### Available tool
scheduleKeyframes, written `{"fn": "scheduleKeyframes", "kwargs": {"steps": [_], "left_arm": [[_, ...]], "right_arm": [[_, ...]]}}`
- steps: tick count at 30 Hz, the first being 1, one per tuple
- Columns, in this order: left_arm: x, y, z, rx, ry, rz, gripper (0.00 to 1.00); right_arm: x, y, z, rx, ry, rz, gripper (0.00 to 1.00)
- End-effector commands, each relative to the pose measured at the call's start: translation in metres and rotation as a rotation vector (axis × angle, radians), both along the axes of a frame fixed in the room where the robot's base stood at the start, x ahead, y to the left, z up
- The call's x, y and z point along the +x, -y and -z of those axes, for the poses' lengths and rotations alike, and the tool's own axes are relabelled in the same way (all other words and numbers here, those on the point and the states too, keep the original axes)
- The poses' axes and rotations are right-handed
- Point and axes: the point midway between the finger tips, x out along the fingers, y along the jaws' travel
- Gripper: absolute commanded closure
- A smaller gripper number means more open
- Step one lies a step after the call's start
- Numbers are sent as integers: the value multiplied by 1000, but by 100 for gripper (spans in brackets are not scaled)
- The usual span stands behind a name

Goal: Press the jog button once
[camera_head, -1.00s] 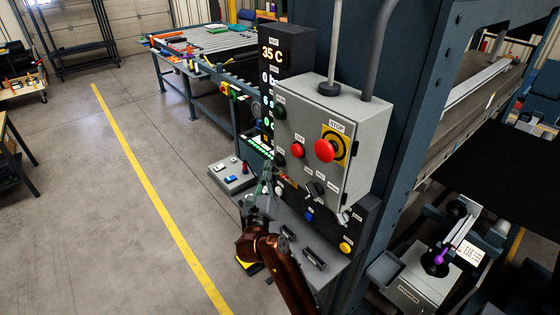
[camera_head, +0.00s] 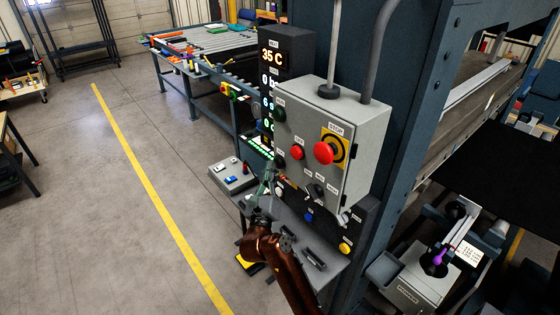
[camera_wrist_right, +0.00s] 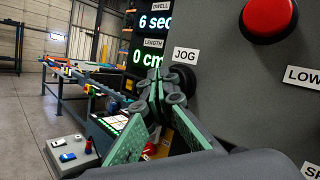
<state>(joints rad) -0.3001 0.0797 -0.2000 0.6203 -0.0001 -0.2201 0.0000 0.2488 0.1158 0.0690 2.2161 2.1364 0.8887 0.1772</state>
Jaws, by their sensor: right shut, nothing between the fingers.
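The grey control box (camera_head: 335,130) stands in the middle of the head view. In the right wrist view a JOG label (camera_wrist_right: 185,55) sits on its face, above a dark round button (camera_wrist_right: 186,76). My right gripper (camera_wrist_right: 164,97) is shut and empty, its fingertips in front of this button and hiding part of it. I cannot tell whether they touch it. In the head view my right gripper (camera_head: 268,178) is at the lower left edge of the box. My left gripper is not in view.
A red STOP button (camera_head: 324,153) and a smaller red button (camera_head: 297,153) are on the box near my gripper. A lit display column (camera_head: 270,57) stands to its left. A grey panel with small switches (camera_head: 232,175) lies left of my gripper. The floor farther left is free.

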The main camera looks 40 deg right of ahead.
Motion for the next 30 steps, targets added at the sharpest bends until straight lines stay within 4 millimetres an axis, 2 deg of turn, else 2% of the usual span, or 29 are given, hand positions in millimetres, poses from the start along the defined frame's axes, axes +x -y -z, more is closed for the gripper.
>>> {"fn": "scheduleKeyframes", "kwargs": {"steps": [30], "left_arm": [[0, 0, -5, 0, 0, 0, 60]], "right_arm": [[1, 8, 1, 0, 0, 0, 100]]}}
